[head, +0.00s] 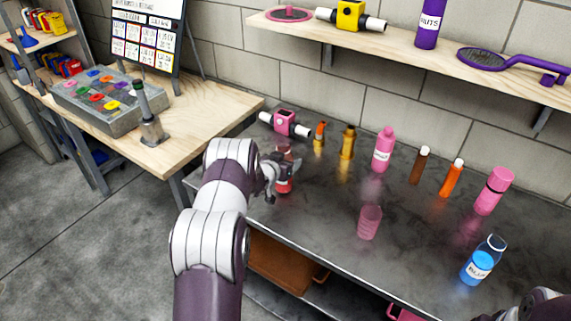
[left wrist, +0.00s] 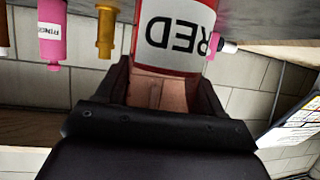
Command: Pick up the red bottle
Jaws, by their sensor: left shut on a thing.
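The red bottle (head: 284,184) stands near the left end of the dark metal table (head: 330,255) in the head view. My left gripper (head: 272,176) is at the bottle from the left and partly covers it. In the left wrist view the bottle (left wrist: 178,30) fills the space between the fingers of my left gripper (left wrist: 160,85), its white "RED" label upside down. The gripper is shut on the bottle. I cannot tell whether the bottle's base touches the table. At the lower right of the head view a dark part of my right arm shows, but its gripper does not.
Behind the bottle stand a pink device (head: 285,123), a gold bottle (head: 347,143) and a pink bottle (head: 383,150). A wooden shelf (head: 400,47) hangs above. A wooden workbench (head: 190,115) is at left.

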